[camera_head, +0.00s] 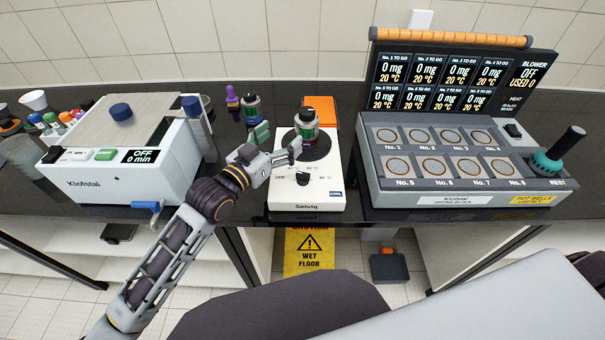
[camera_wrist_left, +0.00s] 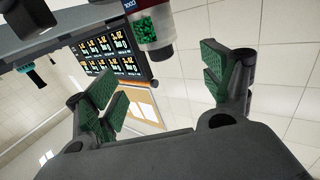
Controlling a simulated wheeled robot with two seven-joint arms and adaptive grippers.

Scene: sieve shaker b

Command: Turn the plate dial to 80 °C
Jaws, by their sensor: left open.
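The white hot plate (camera_head: 320,197) stands at the middle of the bench, with a dark round heating top (camera_head: 289,139). Its black plate dial (camera_head: 302,179) sits on the sloped front among small temperature marks and OFF; I cannot read its pointer. A dark-capped bottle with green contents (camera_head: 306,134) stands on the heating top. My left gripper (camera_head: 292,152) is open and empty, above and behind the dial, near the bottle and apart from the dial. In the left wrist view its green-padded fingers (camera_wrist_left: 165,88) are spread, with the bottle (camera_wrist_left: 152,28) beyond them. The dial is not visible there.
A white sieve shaker (camera_head: 130,180) stands left and a dark drying block (camera_head: 470,196) stands right of the hot plate. Small bottles (camera_head: 252,106) and an orange box (camera_head: 323,110) are behind. A yellow wet floor sign (camera_head: 309,252) is below the bench.

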